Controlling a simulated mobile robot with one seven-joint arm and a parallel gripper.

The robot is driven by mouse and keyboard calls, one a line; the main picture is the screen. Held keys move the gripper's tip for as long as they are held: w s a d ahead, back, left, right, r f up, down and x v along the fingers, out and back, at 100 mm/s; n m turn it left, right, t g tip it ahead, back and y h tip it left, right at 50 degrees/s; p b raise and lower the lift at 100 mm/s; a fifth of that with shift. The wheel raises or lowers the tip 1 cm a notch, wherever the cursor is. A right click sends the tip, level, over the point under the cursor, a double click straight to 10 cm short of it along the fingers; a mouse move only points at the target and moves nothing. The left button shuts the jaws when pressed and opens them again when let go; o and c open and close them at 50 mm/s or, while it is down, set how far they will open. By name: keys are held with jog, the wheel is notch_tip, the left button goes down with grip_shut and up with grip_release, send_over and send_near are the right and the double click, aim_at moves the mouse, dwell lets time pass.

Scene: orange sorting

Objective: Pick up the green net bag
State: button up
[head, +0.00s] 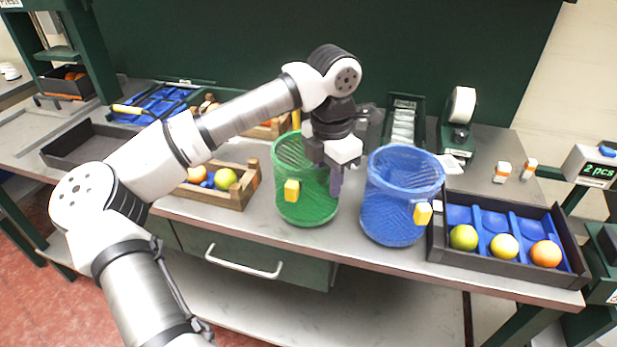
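The green net bag (303,210) stands upright and open-topped on the grey table, left of the blue net bag. A yellow tag (291,190) hangs on its front. My gripper (335,183) points down at the green bag's right side, with its fingers overlapping the rim and upper wall in the picture. I cannot tell whether the fingers touch the netting or enclose the rim. Their opening is hidden by the viewing angle. My gripper body covers part of the bag's back right rim.
The blue net bag (388,222) stands close on the right. A dark tray (436,240) with fruit in blue holders is right of it. A wooden crate (240,198) with fruit stands left. A label roll device (460,120) is behind. The table's front edge is near the bags.

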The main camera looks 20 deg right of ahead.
jog(key=shift+f, duration=0.5)
grip_shut()
jog(key=shift+r, duration=0.15)
